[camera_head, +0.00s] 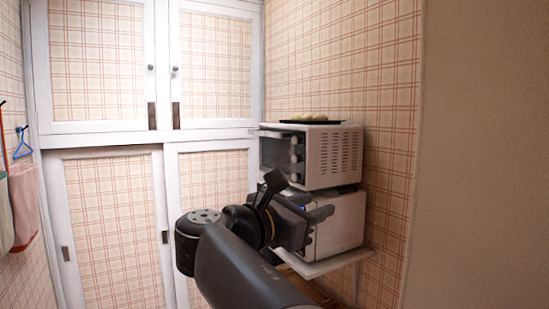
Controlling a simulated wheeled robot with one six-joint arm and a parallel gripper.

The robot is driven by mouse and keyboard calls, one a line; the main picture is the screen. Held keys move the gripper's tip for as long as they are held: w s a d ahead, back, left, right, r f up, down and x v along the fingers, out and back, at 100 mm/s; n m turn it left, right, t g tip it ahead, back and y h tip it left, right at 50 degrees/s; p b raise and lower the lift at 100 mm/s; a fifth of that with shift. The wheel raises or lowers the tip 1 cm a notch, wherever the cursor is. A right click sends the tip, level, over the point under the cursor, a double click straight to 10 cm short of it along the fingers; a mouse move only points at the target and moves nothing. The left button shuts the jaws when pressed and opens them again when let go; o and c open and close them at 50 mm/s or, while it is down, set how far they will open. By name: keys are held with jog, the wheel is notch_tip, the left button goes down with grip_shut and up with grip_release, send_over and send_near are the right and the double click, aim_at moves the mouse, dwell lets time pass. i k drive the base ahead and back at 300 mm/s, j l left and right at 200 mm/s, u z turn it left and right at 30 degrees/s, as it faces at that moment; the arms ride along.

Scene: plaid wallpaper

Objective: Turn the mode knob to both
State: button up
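A white toaster oven (332,157) stands against the right wall, with its dark glass door facing left. A column of small knobs (295,158) runs down the right side of its front. I cannot read their labels, tell which one is the mode knob, or see where they point. My gripper (315,228) is in front of the lower appliance, below the knobs and apart from them in the picture. Its two dark fingers appear spread, with nothing seen between them. My arm hides part of the lower appliance.
A dark tray (311,122) with pale round items lies on top of the oven. A second white appliance (340,223) sits under it on a white shelf (328,263). Plaid cabinet doors (110,225) fill the back. Cloths (24,205) hang at left.

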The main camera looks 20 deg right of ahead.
aim_at(296, 159)
jog(key=i+z, duration=0.15)
jog(key=i, duration=0.6)
jog(key=i+j+z, duration=0.1)
jog(key=i+j, duration=0.15)
jog(key=i, duration=0.55)
jog(key=i+z, duration=0.2)
jog(key=k, duration=0.1)
